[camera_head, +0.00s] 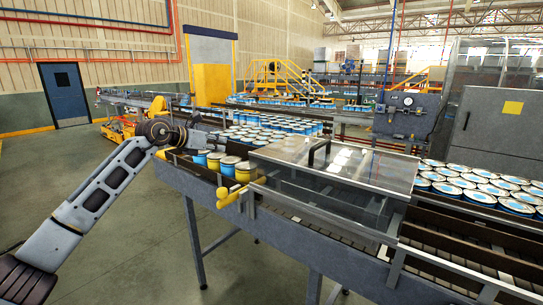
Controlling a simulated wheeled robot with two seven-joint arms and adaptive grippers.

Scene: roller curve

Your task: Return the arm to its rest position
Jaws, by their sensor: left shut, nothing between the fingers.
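My left arm (98,190) comes in from the lower left and reaches up toward the roller conveyor. My left gripper (195,126) is shut and empty. In the picture it lies at the conveyor's curved left end, close to the blue and white cans; I cannot tell whether it touches anything. My right arm and gripper are not in view.
The conveyor (295,254) carries cans (215,160) and a clear cover with a black handle (330,170). More cans (470,185) stand at the right. A yellow fitting (228,197) sticks out from the near rail. Floor (120,250) beside my arm is clear.

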